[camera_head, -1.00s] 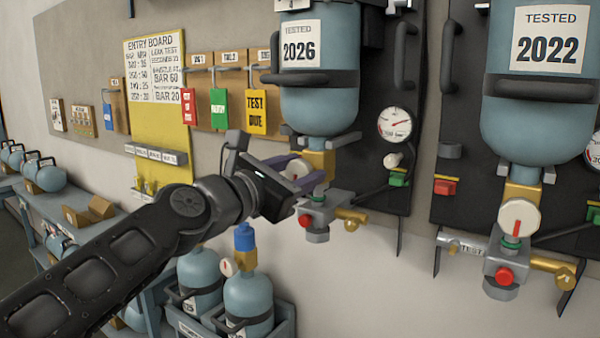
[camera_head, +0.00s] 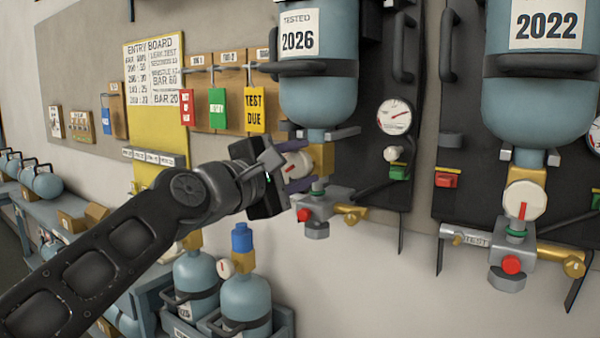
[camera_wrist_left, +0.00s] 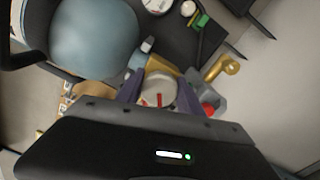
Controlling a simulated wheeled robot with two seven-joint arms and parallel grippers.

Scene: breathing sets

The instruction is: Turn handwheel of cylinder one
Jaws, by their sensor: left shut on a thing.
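The blue cylinder labelled 2026 (camera_head: 318,95) hangs upside down on a dark wall panel. Its pale round handwheel (camera_head: 292,167) with a red mark sits on the brass valve (camera_head: 323,160) below the neck. My left gripper (camera_head: 297,166) is shut on this handwheel, one purple finger above it and one below. In the left wrist view the handwheel (camera_wrist_left: 159,91) lies between the two fingers, its lower part hidden by the gripper body. I cannot read a cylinder number one. My right gripper is not in view.
A second cylinder, labelled 2022 (camera_head: 533,100), hangs at right with its own handwheel (camera_head: 525,200). A gauge (camera_head: 394,117) is on the panel. A grey block with a red knob (camera_head: 304,215) sits just below the gripper. Standing cylinders (camera_head: 246,300) are under the arm.

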